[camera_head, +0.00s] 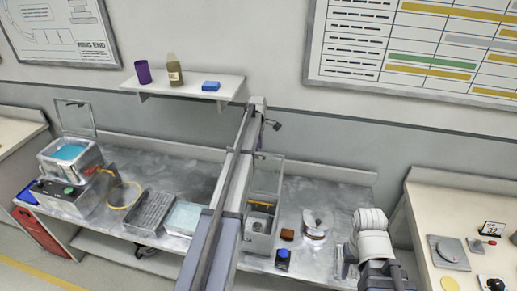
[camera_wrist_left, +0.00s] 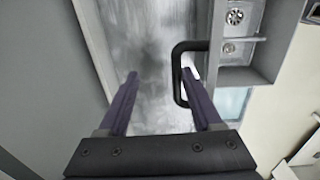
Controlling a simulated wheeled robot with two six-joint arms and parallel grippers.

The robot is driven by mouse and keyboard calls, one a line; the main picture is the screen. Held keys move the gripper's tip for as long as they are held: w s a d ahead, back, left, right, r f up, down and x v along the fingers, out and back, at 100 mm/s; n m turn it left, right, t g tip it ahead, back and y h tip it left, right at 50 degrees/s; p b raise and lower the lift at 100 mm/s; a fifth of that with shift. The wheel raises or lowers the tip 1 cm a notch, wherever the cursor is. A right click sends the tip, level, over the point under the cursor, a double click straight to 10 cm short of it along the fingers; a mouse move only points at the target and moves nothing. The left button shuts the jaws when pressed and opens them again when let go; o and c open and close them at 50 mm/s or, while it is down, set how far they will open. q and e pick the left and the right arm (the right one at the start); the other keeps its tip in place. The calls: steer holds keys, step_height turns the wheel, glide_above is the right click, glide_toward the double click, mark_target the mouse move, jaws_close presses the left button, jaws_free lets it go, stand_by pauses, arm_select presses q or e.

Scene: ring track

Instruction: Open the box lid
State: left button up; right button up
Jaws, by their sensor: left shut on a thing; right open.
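The box (camera_head: 259,226) stands on the bench just right of my left arm. Its clear lid (camera_head: 267,176) stands raised at the back of the box. My left gripper (camera_wrist_left: 160,73) is at the lid's black handle (camera_wrist_left: 178,80). In the left wrist view the handle loops by the right finger, and the fingers show some space between them. I take it as shut on the handle. In the head view my arm hides much of this contact. My right gripper (camera_head: 345,264) is low at the right front of the bench, open, apart from the box.
Right of the box are a brown block (camera_head: 287,235), a round metal spool (camera_head: 316,222) and a blue-black item (camera_head: 283,259). Left are a grey bin (camera_head: 150,208), a light tray (camera_head: 184,218) and a machine (camera_head: 70,165). A shelf (camera_head: 188,83) hangs above.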

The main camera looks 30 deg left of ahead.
arm_select(q)
step_height(320, 180, up, 6)
steer(key=p, duration=0.5)
steer(key=shift+s, duration=0.15)
steer(key=shift+d, duration=0.1)
steer(key=s+d+m, duration=1)
steer(key=s+d, duration=0.3)
steer(key=s, duration=0.3)
steer(key=s+d+m, duration=1.1)
steer(key=s+d, duration=0.1)
steer(key=s, duration=0.4)
steer(key=s+d+f+m+y+b, duration=0.1)
steer(key=s+d+f+m+b, duration=0.2)
steer(key=d+f+b, duration=0.8)
step_height(320, 180, down, 3)
steer(key=s+b, duration=0.2)
steer(key=b, duration=0.1)
steer(key=shift+s+d+m+g, duration=0.15)
steer(key=shift+m+g, duration=0.15)
steer(key=shift+g, duration=0.1)
